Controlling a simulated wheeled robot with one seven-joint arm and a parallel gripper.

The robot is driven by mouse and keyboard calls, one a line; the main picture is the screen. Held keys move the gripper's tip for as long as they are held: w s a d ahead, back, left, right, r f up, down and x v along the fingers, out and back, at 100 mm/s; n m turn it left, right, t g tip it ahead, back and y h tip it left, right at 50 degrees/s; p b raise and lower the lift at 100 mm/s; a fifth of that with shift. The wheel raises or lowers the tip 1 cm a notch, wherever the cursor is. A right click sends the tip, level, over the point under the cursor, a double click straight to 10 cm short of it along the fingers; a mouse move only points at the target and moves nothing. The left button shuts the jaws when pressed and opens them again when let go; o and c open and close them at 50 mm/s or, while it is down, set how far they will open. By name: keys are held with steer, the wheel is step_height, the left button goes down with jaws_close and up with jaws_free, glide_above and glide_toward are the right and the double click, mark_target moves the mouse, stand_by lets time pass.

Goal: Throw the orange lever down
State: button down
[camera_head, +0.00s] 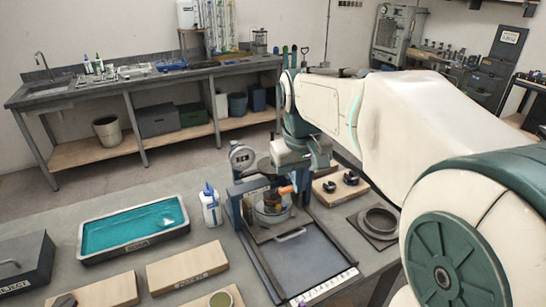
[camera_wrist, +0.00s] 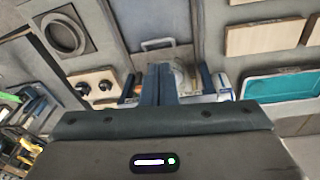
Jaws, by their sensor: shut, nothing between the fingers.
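The orange lever (camera_head: 287,190) shows as a short orange handle on the blue-framed press (camera_head: 236,200) in the head view. It sticks out sideways above a round metal pot (camera_head: 272,210) in the press. My gripper (camera_wrist: 161,70) is shut and empty; its two dark fingers are together in the middle of the wrist view. In the head view my wrist hangs just above and behind the lever, and the fingers are largely hidden. I cannot tell whether they touch the lever. In the wrist view the lever is mostly hidden behind my gripper.
A dial gauge (camera_head: 241,156) stands by the press. A white bottle (camera_head: 210,206) and a teal-filled tray (camera_head: 133,229) are to its left. A wooden block with black knobs (camera_head: 341,187) and a round ring fixture (camera_head: 379,222) are to its right. Wooden boards (camera_head: 187,268) lie in front.

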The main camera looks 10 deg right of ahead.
step_height(320, 180, up, 4)
steer(key=n+g+p, duration=0.1)
steer(key=n, duration=0.1)
glide_above(288, 187)
steer(key=shift+f+y, duration=0.1)
steer(key=shift+y, duration=0.2)
steer(key=shift+a, duration=0.1)
step_height(288, 187, down, 14)
steer(key=shift+f+p, duration=0.1)
steer(key=shift+p, duration=0.8)
steer(key=shift+f+b, duration=0.1)
steer(key=shift+b, duration=0.3)
